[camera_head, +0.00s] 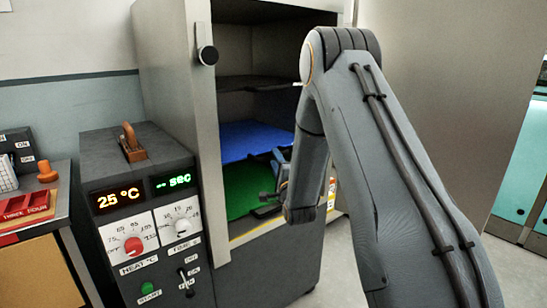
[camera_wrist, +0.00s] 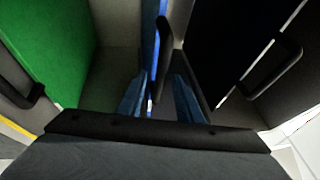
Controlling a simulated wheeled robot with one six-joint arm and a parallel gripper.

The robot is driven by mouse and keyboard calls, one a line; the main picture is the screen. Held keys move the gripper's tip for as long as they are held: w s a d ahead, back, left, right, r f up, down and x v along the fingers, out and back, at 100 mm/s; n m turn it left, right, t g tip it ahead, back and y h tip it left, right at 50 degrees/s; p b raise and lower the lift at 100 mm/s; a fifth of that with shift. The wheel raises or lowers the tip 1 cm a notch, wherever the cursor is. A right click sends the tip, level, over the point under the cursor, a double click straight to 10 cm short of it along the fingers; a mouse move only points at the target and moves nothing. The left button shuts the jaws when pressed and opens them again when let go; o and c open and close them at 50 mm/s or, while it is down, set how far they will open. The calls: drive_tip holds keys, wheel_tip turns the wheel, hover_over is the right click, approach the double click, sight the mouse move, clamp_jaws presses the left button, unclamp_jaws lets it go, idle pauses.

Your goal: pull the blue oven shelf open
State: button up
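The blue shelf (camera_head: 248,141) sits inside the oven, above the green shelf (camera_head: 250,188). In the wrist view the blue shelf shows edge-on as a thin blue strip (camera_wrist: 178,25), with a dark bar handle (camera_wrist: 163,60) in front of it. My gripper (camera_wrist: 160,88) is open, with its two bluish fingers on either side of the handle's near end. I see no clear contact. In the head view my gripper (camera_head: 280,168) is at the right front of the blue shelf, partly hidden by my arm.
A black shelf (camera_head: 255,82) is above the blue one; its handle (camera_wrist: 275,68) shows at right in the wrist view. The green shelf's handle (camera_wrist: 30,95) is at left. The oven door (camera_head: 430,110) stands open at right. A control box (camera_head: 140,215) stands left of the oven.

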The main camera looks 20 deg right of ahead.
drive_tip(key=shift+w+r, duration=0.15)
drive_tip(key=shift+w, duration=0.55)
drive_tip(key=shift+w+r, duration=0.1)
drive_tip(key=shift+w, duration=0.6)
clamp_jaws()
drive_tip(key=shift+s+d, duration=0.1)
